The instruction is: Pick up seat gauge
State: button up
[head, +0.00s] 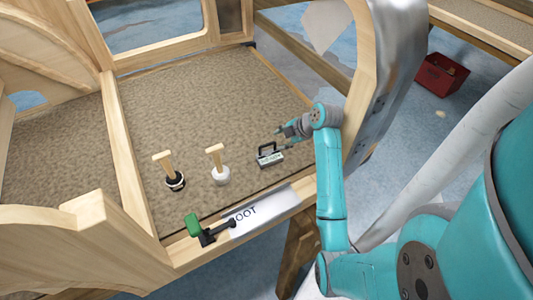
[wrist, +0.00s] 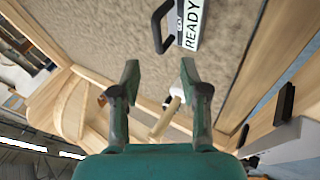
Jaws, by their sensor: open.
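A small block with a black handle and a pale label, which I take for the seat gauge (head: 270,158), sits on the brown carpeted floor of the wooden frame, near its right edge. In the wrist view the seat gauge (wrist: 189,24) shows at the top, its label reading "READY", beyond my fingertips and cut off by the picture edge. My gripper (head: 284,131) is just above and right of it in the head view, apart from the handle as far as I can tell. In the wrist view my gripper (wrist: 158,72) is open, with nothing between the fingers.
Two wooden-handled tools, one with a black base (head: 175,183) and one with a white base (head: 221,176), stand left of the gauge. A green-handled clamp (head: 194,224) sits on the front rail beside a lettered plate (head: 265,209). A red crate (head: 442,76) is far right. Carpet behind is clear.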

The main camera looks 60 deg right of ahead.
aim_at(269, 144)
jog(key=x, duration=1)
jog(key=shift+w+d+f, duration=0.15)
jog(key=shift+w+d, duration=0.1)
grip_shut()
